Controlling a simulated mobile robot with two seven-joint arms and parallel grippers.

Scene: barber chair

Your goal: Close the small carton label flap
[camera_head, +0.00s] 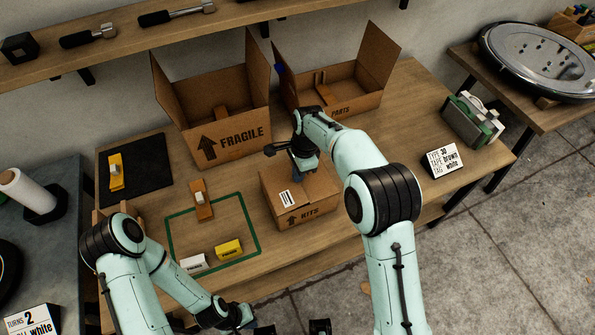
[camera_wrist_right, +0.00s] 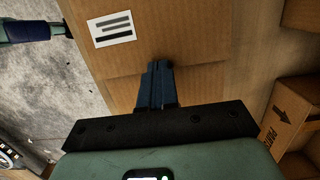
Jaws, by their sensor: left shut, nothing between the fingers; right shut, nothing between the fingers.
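The small brown carton marked KITS (camera_head: 318,212) stands on the table with a white label (camera_head: 287,198) on its top flap. The flap looks about flat over the carton; whether it lies fully down I cannot tell. My right gripper (camera_head: 297,177) is shut and empty, its fingers pointing down at the carton's top. In the right wrist view the blue fingers (camera_wrist_right: 155,85) are against or just above the cardboard, beside the label (camera_wrist_right: 112,28). My left gripper (camera_head: 262,329) is shut and empty at the bottom edge, in front of the table, partly cut off.
Open cartons marked FRAGILE (camera_head: 232,145) and PARTS (camera_head: 345,105) stand behind. A green outlined square (camera_head: 250,228) holds yellow and white blocks on the left. A black mat (camera_head: 145,170) lies at far left. A sign (camera_head: 442,160) and a green-white device (camera_head: 472,120) stand right.

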